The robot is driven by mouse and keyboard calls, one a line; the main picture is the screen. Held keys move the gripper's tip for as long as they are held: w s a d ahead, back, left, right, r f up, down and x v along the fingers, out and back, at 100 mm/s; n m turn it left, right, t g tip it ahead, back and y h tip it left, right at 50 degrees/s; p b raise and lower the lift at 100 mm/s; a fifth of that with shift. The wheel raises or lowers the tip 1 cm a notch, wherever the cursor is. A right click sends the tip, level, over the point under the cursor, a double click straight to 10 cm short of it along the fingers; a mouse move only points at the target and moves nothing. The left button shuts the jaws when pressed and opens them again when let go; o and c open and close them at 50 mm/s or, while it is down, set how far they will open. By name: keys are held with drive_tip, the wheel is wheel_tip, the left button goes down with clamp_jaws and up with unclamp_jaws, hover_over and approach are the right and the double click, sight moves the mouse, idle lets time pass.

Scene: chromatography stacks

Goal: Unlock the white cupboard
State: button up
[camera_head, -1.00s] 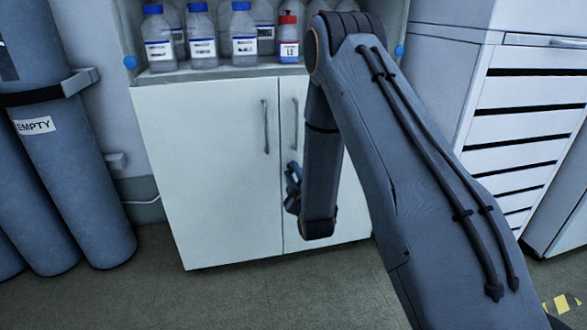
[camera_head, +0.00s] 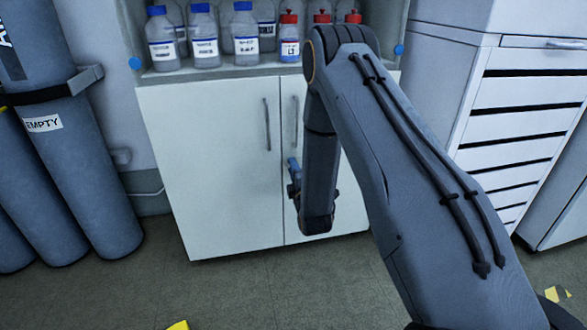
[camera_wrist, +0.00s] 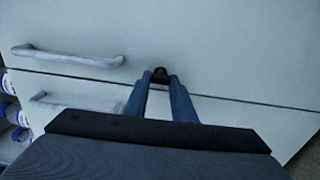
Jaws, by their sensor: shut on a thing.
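The white cupboard (camera_head: 215,185) stands ahead with both doors closed and a vertical handle on each door, left (camera_head: 266,125) and right (camera_head: 296,122). Its doors also fill the wrist view (camera_wrist: 230,50). My gripper (camera_head: 293,170) is at the front of the doors, below the handles, near the seam. In the wrist view my gripper (camera_wrist: 160,84) has its two blue fingers closed on a small dark piece (camera_wrist: 160,74) at the door seam. I cannot tell whether this piece is a key or a lock knob. My forearm hides part of the right door.
Bottles with blue caps (camera_head: 204,45) and red caps (camera_head: 289,45) stand on the shelf above the doors. Gas cylinders (camera_head: 75,170) stand at left. A drawer cabinet (camera_head: 510,120) stands at right. The floor (camera_head: 245,290) before the cupboard is largely clear.

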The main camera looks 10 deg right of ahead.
idle(0.3)
drive_tip(key=o, duration=1.1)
drive_tip(key=shift+c, duration=0.2)
drive_tip(key=shift+s, duration=0.1)
drive_tip(key=s+p, duration=0.1)
drive_tip(key=s, duration=0.6)
drive_tip(key=shift+s+p, duration=0.3)
drive_tip(key=shift+p, duration=0.1)
